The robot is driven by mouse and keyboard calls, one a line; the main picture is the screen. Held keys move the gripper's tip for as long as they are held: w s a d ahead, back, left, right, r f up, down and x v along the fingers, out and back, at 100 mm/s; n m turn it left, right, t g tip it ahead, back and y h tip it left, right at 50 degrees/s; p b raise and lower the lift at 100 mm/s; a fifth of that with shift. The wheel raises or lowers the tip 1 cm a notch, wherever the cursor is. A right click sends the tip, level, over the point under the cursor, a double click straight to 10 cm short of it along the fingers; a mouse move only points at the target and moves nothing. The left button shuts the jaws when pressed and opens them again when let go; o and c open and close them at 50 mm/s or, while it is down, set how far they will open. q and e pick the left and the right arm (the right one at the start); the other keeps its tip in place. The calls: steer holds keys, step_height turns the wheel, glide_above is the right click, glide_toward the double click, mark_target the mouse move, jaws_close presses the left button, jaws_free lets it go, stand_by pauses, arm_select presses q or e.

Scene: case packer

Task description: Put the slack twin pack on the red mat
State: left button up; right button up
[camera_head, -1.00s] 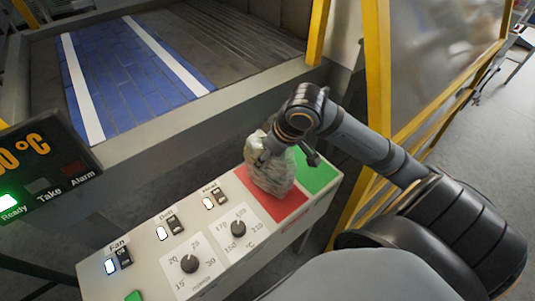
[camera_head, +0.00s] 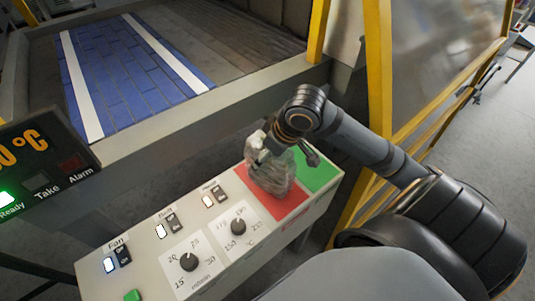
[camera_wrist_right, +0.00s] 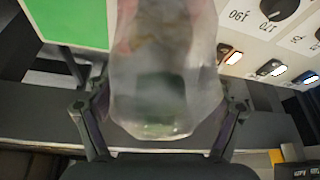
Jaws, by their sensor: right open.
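The twin pack (camera_head: 272,177) is a cloudy, clear-wrapped bundle standing on the red mat (camera_head: 289,205) at the right end of the control panel. It also shows in the right wrist view (camera_wrist_right: 165,70), large and close, with something dark and green inside the wrap. My right gripper (camera_head: 270,150) is at the top of the pack in the head view. In the right wrist view its two fingers (camera_wrist_right: 158,112) are spread, one on each side of the pack, with gaps beside it. My left gripper is not in view.
The green mat (camera_head: 318,171) lies beside the red one, also in the right wrist view (camera_wrist_right: 70,22). The panel (camera_head: 150,275) carries switches and dials left of the mats. A blue belt (camera_head: 130,75) runs behind, and a yellow-framed guard (camera_head: 378,80) stands right.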

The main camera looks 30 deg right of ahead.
step_height(320, 180, up, 10)
steer(key=shift+f, duration=0.1)
stand_by(0.4)
steer(key=shift+v, duration=4.1)
steer(key=shift+w, duration=0.1)
steer(key=shift+p, duration=0.3)
